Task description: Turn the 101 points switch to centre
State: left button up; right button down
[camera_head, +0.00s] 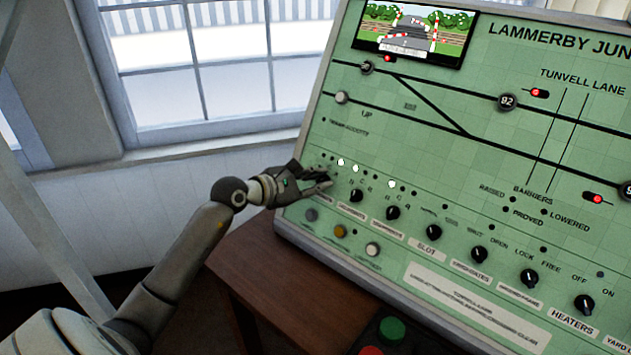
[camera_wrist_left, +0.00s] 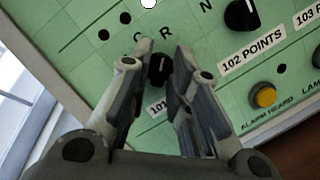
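The 101 points switch is a black rotary knob (camera_wrist_left: 158,68) on the green panel (camera_head: 430,130). In the left wrist view it lies between the two fingers of my left gripper (camera_wrist_left: 163,58); the label below it is partly covered, with "101" showing. Whether the fingers touch the knob cannot be told. In the head view my left gripper (camera_head: 318,183) is at the panel's lower left and hides the knob. The fingers stand apart. The 102 points knob (camera_wrist_left: 241,16) is to its right. My right gripper is not in view.
More black knobs (camera_head: 393,213) run in a row to the right. Below are several push buttons, one of them yellow (camera_wrist_left: 264,97). A wooden table (camera_head: 245,265) stands below the panel. A green button (camera_head: 392,330) is at the bottom. A window (camera_head: 200,60) is behind.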

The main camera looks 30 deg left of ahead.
pick_arm(q)
grip_shut()
